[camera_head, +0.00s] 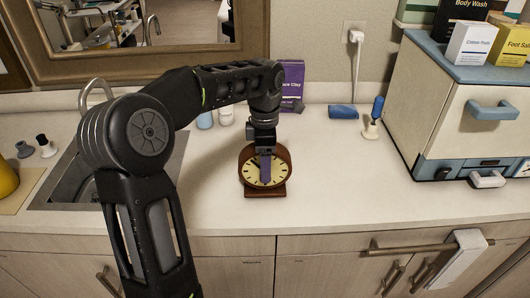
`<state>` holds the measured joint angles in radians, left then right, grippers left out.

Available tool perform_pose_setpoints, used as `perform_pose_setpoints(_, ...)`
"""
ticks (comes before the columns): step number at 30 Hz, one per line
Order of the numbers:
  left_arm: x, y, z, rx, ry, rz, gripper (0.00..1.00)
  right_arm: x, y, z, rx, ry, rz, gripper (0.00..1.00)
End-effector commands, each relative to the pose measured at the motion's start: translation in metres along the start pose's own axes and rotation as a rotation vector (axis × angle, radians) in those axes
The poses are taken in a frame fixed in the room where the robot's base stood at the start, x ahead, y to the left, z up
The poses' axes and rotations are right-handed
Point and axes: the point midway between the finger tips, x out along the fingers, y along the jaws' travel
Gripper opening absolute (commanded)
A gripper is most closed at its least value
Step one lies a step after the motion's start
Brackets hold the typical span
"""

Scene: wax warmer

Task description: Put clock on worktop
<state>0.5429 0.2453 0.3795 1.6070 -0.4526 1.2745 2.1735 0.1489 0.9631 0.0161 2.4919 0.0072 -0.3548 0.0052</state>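A round brown clock (248,172) with a cream face and a dark base stands upright on the white worktop (335,190), near its front edge. My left gripper (266,160) comes down from above at the clock. One finger lies in front of the clock face and covers its middle; the other finger is hidden. I cannot tell whether the fingers press on the clock. My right gripper is not in view.
A sink (70,180) is on the left. A white and blue cabinet (430,105) with boxes on top stands on the right. The worktop right of the clock is clear.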

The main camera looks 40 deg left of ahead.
Motion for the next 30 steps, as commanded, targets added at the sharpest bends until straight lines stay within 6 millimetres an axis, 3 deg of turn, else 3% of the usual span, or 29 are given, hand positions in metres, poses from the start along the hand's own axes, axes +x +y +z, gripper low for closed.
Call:
perform_pose_setpoints(13,0.0048,0.001,0.0007,0.001,-0.002,0.006,0.0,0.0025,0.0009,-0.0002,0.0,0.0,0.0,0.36)
perform_pose_setpoints(14,0.0061,0.0002,0.0001,0.001,0.0,0.001,0.69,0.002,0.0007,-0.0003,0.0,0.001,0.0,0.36)
perform_pose_setpoints(21,0.0057,0.0001,0.0,0.001,0.0,0.001,0.89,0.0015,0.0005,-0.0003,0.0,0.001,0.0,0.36)
perform_pose_setpoints(30,0.0038,0.0002,-0.0001,0.0,0.0,0.001,0.89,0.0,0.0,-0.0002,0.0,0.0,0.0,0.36)
